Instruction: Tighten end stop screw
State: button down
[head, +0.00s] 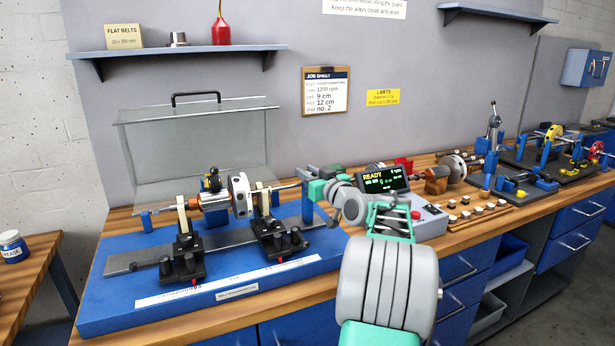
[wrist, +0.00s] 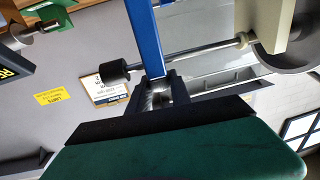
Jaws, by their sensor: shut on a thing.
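The blue end stop post (head: 307,205) stands at the right end of the balancing stand (head: 110,290). It also shows in the wrist view (wrist: 144,35), where the picture is upside down. A thin rod with a black knob (wrist: 113,72) runs by the post. My gripper (wrist: 157,92) is at the top of the post, its dark fingers shut on a small grey metal piece there, apparently the end stop screw. The fingers hide most of it. In the head view my gripper (head: 309,180) is small and its grip is unclear. The rotor (head: 238,195) rests on the stand.
A console (head: 385,180) reading READY stands just right of my gripper, close to my wrist. A wooden block with several small weights (head: 475,212) lies farther right. A clear guard (head: 200,150) stands behind the rotor. The front of the stand is clear.

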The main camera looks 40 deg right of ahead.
jog(key=m+h+b, duration=0.1)
jog(key=m+g+h, duration=0.1)
jog(key=h, duration=0.1)
jog(key=m+h+b, duration=0.1)
jog(key=shift+w+a+f+b, duration=0.1)
jog(key=shift+a+f+b, duration=0.05)
jog(key=shift+a+b, duration=0.15)
jog(key=m+g+h+b, duration=0.1)
jog(key=m+g+h, duration=0.1)
jog(key=h, duration=0.1)
jog(key=shift+m+g+h+b, duration=0.3)
jog(key=shift+h+b, duration=0.05)
jog(key=shift+h, duration=0.05)
jog(key=m+g+h+b, duration=0.1)
jog(key=m+g+h, duration=0.1)
jog(key=h, duration=0.1)
jog(key=shift+d+m+g, duration=0.1)
jog(key=shift+m+g, duration=0.3)
jog(key=shift+d+m+g+h+b, duration=0.1)
jog(key=shift+m+g+h+b, duration=0.2)
jog(key=shift+m+g+h, duration=0.35)
jog(key=shift+r+g, duration=0.2)
jog(key=shift+g, duration=0.05)
jog(key=c, duration=1.2)
grip_release()
jog(key=shift+o, duration=0.2)
